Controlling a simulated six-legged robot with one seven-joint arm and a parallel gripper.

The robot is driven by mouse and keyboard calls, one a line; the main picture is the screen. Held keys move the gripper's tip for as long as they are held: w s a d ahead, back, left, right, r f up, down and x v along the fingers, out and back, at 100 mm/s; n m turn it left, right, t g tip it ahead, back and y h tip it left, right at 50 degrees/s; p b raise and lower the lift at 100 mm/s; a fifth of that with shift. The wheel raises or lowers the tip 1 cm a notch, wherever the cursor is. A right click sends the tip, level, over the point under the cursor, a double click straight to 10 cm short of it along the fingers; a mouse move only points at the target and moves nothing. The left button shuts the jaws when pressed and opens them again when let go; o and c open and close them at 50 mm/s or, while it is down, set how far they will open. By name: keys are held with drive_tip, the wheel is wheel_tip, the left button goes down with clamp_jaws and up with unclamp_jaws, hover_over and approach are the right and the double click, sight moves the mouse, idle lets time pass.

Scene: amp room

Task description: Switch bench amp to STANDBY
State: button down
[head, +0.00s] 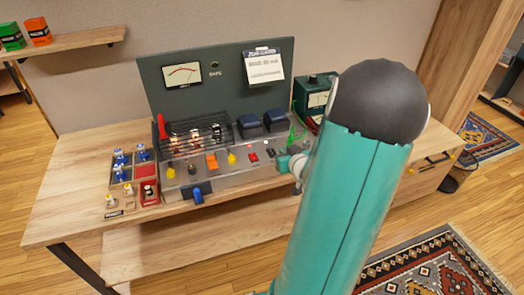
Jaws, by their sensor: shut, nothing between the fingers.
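The bench amp stands on the wooden bench, with a dark green upright back panel (215,82) and a grey metal chassis (225,176) in front. Its sloped front carries an orange switch (211,161), yellow knobs (231,157) and small red and white controls (253,157). A blue lever (198,193) sticks out at the lower front. I cannot read which control is marked STANDBY or how it is set.
Glowing tubes (195,136) sit behind a wire cage (215,128), beside two dark transformers (275,120). A green meter box (313,92) stands to the right, partly behind my arm. Trays with blue and white parts (121,172) lie left. The bench's left front is clear.

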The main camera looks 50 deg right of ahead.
hover_over(275, 153)
drive_tip(key=s+a, duration=0.2)
drive_tip(key=f, duration=0.3)
drive_tip(key=shift+w+f, duration=0.2)
wheel_tip(275, 153, down, 3)
drive_tip(key=shift+w+d+f, duration=0.1)
drive_tip(key=shift+d, duration=0.05)
drive_tip(key=shift+f, duration=0.5)
drive_tip(key=shift+f, duration=0.35)
